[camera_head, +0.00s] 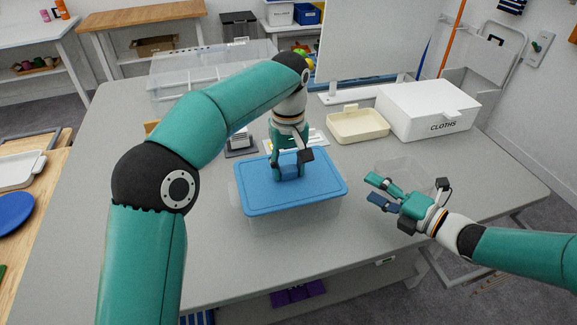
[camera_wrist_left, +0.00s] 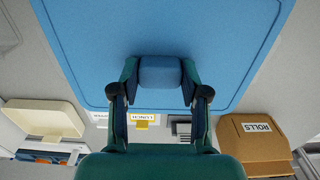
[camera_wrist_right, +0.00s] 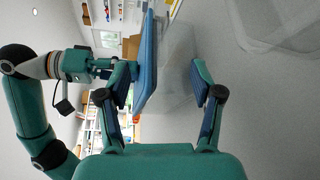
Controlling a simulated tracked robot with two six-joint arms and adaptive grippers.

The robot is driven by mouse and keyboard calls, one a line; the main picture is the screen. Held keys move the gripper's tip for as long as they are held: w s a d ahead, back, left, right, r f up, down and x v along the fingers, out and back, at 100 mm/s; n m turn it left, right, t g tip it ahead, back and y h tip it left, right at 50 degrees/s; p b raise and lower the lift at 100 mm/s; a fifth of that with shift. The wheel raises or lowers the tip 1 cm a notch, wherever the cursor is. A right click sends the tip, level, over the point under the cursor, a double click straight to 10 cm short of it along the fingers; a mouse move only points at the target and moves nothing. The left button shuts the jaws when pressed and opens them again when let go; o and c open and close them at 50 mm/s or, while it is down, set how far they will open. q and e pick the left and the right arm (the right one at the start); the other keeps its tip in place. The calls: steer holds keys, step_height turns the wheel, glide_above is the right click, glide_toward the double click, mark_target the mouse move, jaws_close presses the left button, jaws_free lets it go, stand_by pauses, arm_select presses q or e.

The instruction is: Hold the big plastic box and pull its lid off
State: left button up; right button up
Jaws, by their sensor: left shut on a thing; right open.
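The big plastic box (camera_head: 292,222) is clear and stands on the grey table. Its blue lid (camera_head: 248,193) sits on top and looks level. My left gripper (camera_head: 289,176) comes down from above and is shut on the raised blue handle (camera_wrist_left: 160,72) in the middle of the lid. My right gripper (camera_head: 384,193) is open and empty, to the right of the box and apart from it, with its fingers pointing toward the box. The right wrist view shows the lid's edge (camera_wrist_right: 148,62) and the clear box wall (camera_wrist_right: 176,65) beyond the open fingers.
A low clear container (camera_head: 408,172) lies behind my right gripper. A cream tray (camera_head: 357,126) and a white box marked CLOTHS (camera_head: 428,108) stand at the back right. A large clear bin (camera_head: 170,80) is at the back left. The table's front left is clear.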

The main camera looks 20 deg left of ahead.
stand_by(0.3)
arm_select(q)
steer(key=o, duration=1.3)
steer(key=shift+c, duration=0.2)
steer(key=shift+r, duration=3.7)
steer(key=shift+f, duration=0.1)
